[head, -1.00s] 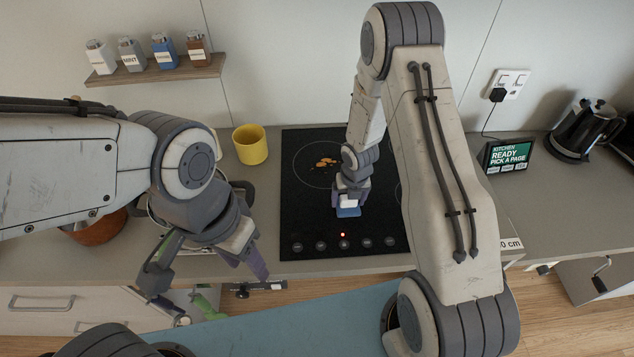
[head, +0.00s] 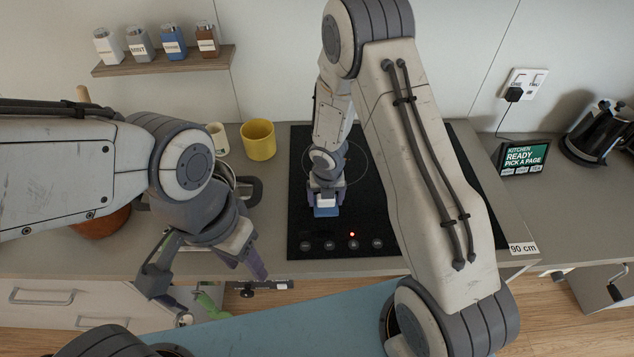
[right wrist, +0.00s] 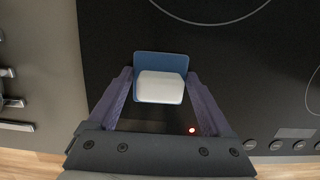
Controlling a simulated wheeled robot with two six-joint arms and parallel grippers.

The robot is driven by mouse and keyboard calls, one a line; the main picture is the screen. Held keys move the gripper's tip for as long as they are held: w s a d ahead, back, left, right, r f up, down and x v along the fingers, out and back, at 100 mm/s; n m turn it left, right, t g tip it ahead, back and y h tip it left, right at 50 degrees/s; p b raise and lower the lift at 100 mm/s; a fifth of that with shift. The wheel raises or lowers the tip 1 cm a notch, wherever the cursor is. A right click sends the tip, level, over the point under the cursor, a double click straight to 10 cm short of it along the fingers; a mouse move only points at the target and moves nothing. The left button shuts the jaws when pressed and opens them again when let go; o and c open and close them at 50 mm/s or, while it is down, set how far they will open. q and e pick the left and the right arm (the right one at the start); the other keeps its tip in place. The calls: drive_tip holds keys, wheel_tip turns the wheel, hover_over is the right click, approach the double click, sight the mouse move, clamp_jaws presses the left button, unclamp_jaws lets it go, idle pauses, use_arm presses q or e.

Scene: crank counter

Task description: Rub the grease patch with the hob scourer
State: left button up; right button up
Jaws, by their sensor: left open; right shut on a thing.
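The hob scourer, a blue pad with a white block on top (right wrist: 160,87), is between the fingers of my right gripper (head: 326,198). The right gripper is shut on it, over the front left part of the black hob (head: 299,225). The scourer's blue side (head: 326,211) faces the head view; whether it touches the glass is not clear. The grease patch is not visible now; in the head view my right arm covers part of the left cooking ring. My left gripper (head: 205,272) is open and empty in front of the counter edge.
A yellow mug (head: 258,140) and a pale cup (head: 217,139) stand left of the hob. A pot with a dark handle (head: 250,190) is partly behind my left arm. A kitchen screen (head: 525,157) and a kettle (head: 592,135) stand to the right.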

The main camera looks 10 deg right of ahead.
drive_tip(key=shift+a, duration=0.45)
drive_tip(key=shift+w+a+r, duration=0.15)
drive_tip(key=shift+a+r, duration=0.05)
drive_tip(key=shift+a, duration=0.1)
wheel_tip(320, 180, up, 3)
drive_tip(key=p, duration=0.3)
drive_tip(key=shift+r, duration=0.15)
drive_tip(key=shift+r+p, duration=0.6)
drive_tip(key=shift+p, duration=0.15)
wheel_tip(320, 180, up, 3)
drive_tip(key=p, duration=0.3)
drive_tip(key=shift+r+p, duration=0.2)
drive_tip(key=shift+p, duration=0.2)
